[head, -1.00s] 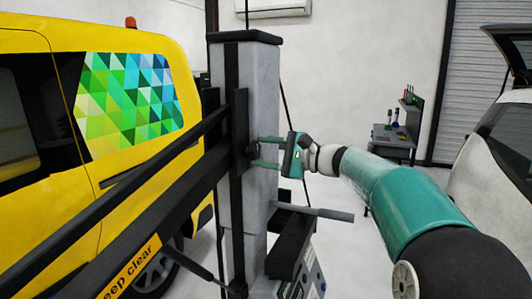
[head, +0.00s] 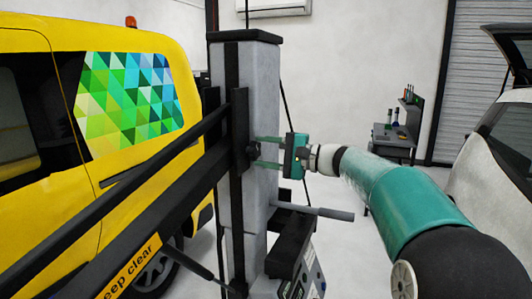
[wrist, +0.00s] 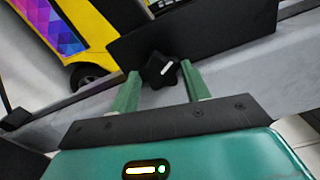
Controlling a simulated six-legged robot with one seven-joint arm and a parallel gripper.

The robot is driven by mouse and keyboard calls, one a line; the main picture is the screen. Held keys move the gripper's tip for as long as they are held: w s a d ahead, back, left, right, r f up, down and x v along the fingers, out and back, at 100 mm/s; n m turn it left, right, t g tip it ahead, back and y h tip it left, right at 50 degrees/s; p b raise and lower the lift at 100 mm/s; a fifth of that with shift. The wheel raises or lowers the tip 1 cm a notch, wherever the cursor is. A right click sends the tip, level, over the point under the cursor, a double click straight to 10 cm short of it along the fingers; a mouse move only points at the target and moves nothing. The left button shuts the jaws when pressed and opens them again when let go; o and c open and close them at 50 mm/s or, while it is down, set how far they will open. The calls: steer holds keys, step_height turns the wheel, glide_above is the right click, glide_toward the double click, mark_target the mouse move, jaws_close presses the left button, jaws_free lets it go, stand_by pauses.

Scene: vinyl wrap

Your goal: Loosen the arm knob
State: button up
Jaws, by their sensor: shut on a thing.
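The arm knob is a black, lobed star knob (wrist: 161,69) with a white mark on its face, in the wrist view. It sits against the black arm plate (wrist: 205,28), and in the head view the knob (head: 253,150) shows small and dark on the grey column. My gripper (head: 257,151) reaches in from the right with its green fingers one above the other. In the wrist view my gripper (wrist: 162,83) has a finger on each side of the knob, shut on it. The white mark is tilted in that view.
The black arm with a "keep clear" label (head: 133,267) runs down to the lower left from the grey column (head: 262,100). A grey lever (head: 318,212) juts out below my gripper. A yellow van (head: 105,160) stands left, a white car (head: 500,150) right.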

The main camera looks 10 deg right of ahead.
steer(key=o, duration=1)
steer(key=shift+s, duration=0.1)
steer(key=v, duration=1.3)
steer(key=shift+s+d, duration=0.15)
steer(key=shift+d, duration=0.15)
steer(key=s+a+f+n+g+h, duration=0.3)
steer(key=s+a+f+g+h, duration=0.25)
steer(key=s+a+f, duration=0.7)
steer(key=s+f+n+h, duration=0.2)
steer(key=s+f+h, duration=0.1)
steer(key=s, duration=0.2)
steer(key=s+f+n+h, duration=0.2)
steer(key=s+f+h, duration=0.1)
steer(key=s+f, duration=0.1)
steer(key=s+f+n+h, duration=0.2)
steer(key=s+f+h, duration=0.1)
steer(key=s, duration=0.3)
steer(key=shift+s+a+f+t, duration=0.1)
steer(key=shift+a+f+t, duration=0.15)
steer(key=shift+f, duration=0.1)
